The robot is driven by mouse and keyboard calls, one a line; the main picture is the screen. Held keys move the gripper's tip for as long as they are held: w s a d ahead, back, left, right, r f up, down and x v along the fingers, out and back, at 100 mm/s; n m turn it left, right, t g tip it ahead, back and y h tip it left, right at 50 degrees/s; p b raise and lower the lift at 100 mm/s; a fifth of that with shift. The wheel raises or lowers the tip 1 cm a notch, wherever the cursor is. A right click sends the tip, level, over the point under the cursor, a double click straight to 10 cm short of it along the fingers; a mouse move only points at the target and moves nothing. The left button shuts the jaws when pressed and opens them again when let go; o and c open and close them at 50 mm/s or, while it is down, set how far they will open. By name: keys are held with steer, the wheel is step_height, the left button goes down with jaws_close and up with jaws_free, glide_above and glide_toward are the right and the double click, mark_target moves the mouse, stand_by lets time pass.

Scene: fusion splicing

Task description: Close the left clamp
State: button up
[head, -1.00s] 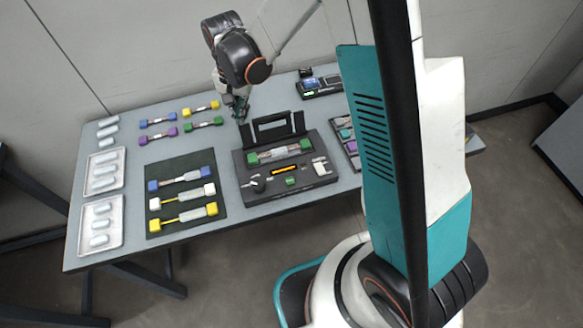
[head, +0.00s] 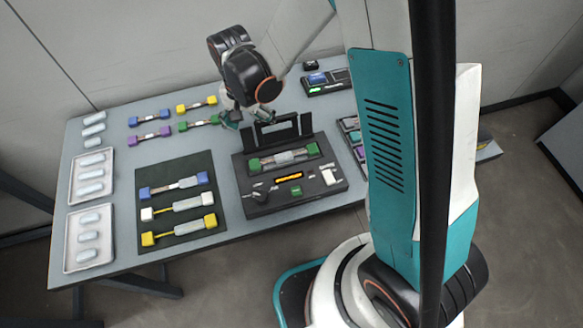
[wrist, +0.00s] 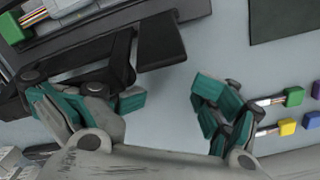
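The splicer (head: 290,204) is a dark box on the table with its black framed lid (head: 279,131) standing up at the back. A small dark clamp (head: 259,195) sits at its front left, and its exact position is too small to tell. A white clamp (head: 330,176) sits at the front right. A green-ended fibre piece (head: 284,157) lies across the splicer. My gripper (head: 250,119) is behind the splicer, at the lid's upper left. In the wrist view, my gripper (wrist: 155,108) is open and empty, with one finger close to black lid parts (wrist: 160,45); contact cannot be told.
A dark mat (head: 190,232) with several fibre pieces lies left of the splicer. Several small pieces lie behind it, including a yellow-ended one (head: 197,104). White trays (head: 70,240) stand at far left. A dark device (head: 327,82) stands at the back right.

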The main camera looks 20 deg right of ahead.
mark_target(243, 129)
steer(key=s, duration=0.1)
steer(key=s+a+r, duration=0.1)
steer(key=s+a, duration=0.1)
steer(key=shift+a+r+t, duration=0.1)
steer(key=shift+r+t, duration=0.2)
steer(key=c, duration=0.7)
steer(key=shift+s+r, duration=0.1)
steer(key=shift+s, duration=0.1)
steer(key=c, duration=0.3)
steer(key=shift+s+d+r, duration=0.1)
steer(key=shift+s+d, duration=0.1)
steer(key=shift+s, duration=0.35)
steer(key=shift+s+d, duration=0.15)
steer(key=shift+s, duration=0.4)
jaws_close()
steer(key=shift+s, duration=0.9)
steer(key=shift+r, duration=0.1)
step_height(243, 129, up, 7)
steer(key=w+p, duration=0.1)
steer(key=p, duration=0.4)
steer(key=shift+w, duration=0.15)
